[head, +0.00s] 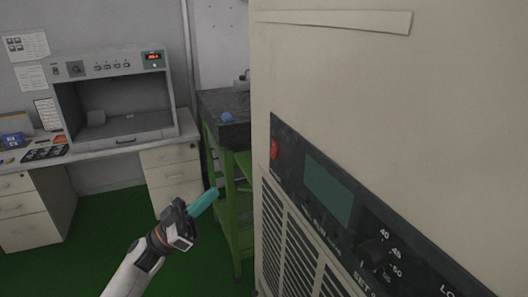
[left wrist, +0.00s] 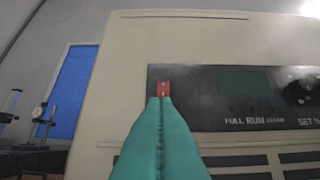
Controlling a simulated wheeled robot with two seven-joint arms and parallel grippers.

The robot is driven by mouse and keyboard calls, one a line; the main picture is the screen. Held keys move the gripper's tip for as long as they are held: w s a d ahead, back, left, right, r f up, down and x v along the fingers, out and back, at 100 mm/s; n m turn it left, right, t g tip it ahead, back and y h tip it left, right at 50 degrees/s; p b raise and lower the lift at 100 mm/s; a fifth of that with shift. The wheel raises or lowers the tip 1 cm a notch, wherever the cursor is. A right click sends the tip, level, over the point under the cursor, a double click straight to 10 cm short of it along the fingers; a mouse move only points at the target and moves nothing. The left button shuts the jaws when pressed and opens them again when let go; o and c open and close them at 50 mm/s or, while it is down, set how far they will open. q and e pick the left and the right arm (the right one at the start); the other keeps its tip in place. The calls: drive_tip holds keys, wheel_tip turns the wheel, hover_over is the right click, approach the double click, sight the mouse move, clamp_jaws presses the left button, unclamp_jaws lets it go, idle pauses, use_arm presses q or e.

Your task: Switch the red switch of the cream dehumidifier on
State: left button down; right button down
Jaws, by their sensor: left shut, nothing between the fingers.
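The cream dehumidifier (head: 340,80) fills the right of the head view. Its dark control panel (head: 290,164) carries the red switch (head: 275,149) at the panel's left end. In the head view my left gripper (head: 215,193) is shut, with teal fingers pointing up and right, to the left of and below the switch. In the left wrist view the shut fingers (left wrist: 160,104) point at the red switch (left wrist: 163,88), and their tips overlap its lower part. I cannot tell whether they touch it. The switch's on or off position is too small to read. My right gripper is not in view.
A green-framed stand with a dark top (head: 232,132) is behind the dehumidifier's left edge. A desk (head: 100,143) with a grey cabinet (head: 68,98) stands at the back left. Green floor (head: 100,225) is open between. The panel also has a display (head: 328,190) and a knob (head: 374,252).

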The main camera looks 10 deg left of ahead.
sight(272, 150)
use_arm(q)
drive_tip(key=shift+s+r, duration=0.3)
drive_tip(key=shift+r, duration=0.1)
drive_tip(key=p+x, duration=0.2)
drive_tip(key=x, duration=0.2)
drive_tip(key=f+p+x, duration=0.1)
drive_tip(key=p+x, duration=0.1)
drive_tip(key=x, duration=0.2)
drive_tip(key=d+p+x, duration=0.1)
drive_tip(key=p+x, duration=0.1)
drive_tip(key=x, duration=0.2)
drive_tip(key=shift+w+f, duration=0.25)
drive_tip(key=shift+w, duration=0.1)
drive_tip(key=shift+w+d+f, duration=0.2)
drive_tip(key=shift+w+d, duration=0.15)
drive_tip(key=shift+d, duration=0.2)
